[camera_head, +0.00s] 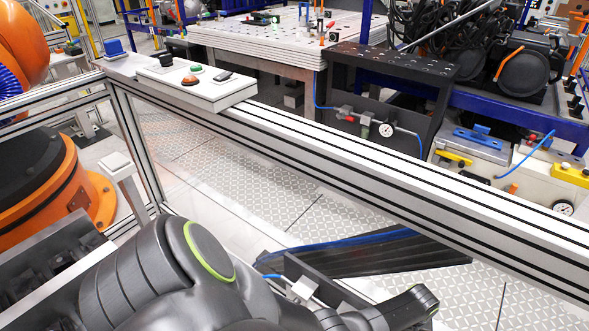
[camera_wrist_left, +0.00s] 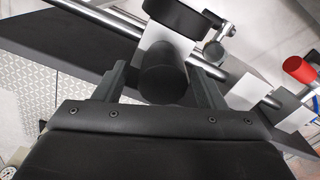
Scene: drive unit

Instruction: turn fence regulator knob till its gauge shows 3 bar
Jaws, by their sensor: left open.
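In the left wrist view, a black round knob (camera_wrist_left: 163,75) sits between the two fingers of my left gripper (camera_wrist_left: 161,78). The gripper is open, with a finger on each side of the knob; I cannot tell whether either finger touches it. A white block (camera_wrist_left: 165,40) and a metal pipe (camera_wrist_left: 110,15) are behind the knob. In the head view my arm hides this gripper and the knob. My right gripper is not identifiable.
A red handle (camera_wrist_left: 299,68) is at the right of the wrist view. In the head view, the fence rail (camera_head: 330,145) crosses in front, carrying a button box (camera_head: 195,85). Other gauges stand beyond it, on the dark bench (camera_head: 386,130) and at far right (camera_head: 563,208).

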